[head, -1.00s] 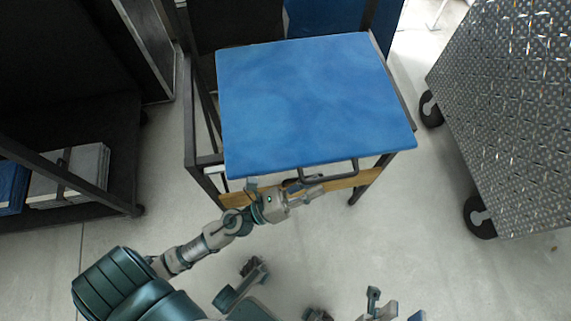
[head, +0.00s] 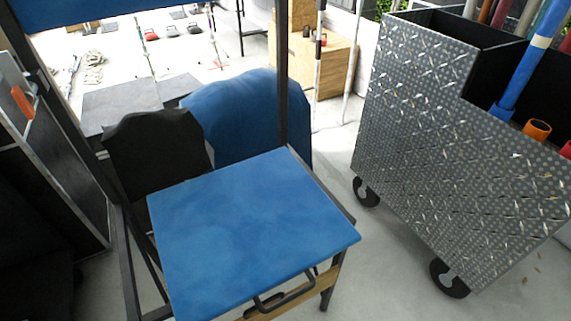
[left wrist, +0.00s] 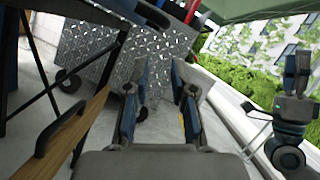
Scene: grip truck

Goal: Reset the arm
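In the left wrist view my left gripper (left wrist: 158,95) points forward with its two blue-padded fingers apart and nothing between them. The wooden front (left wrist: 70,130) of the blue-topped cart, with its dark handle (left wrist: 52,135), lies to its left, apart from the fingers. What looks like my right gripper (left wrist: 296,70) is raised at the right edge of that view; its opening is too small to judge. Neither arm shows in the head view.
The cart's blue top (head: 250,235) is bare, and its handle (head: 283,292) faces me. A wheeled diamond-plate cart (head: 440,150) holding upright poles stands at the right. Clear floor (head: 385,265) lies between them. A dark rack (head: 50,190) is at the left.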

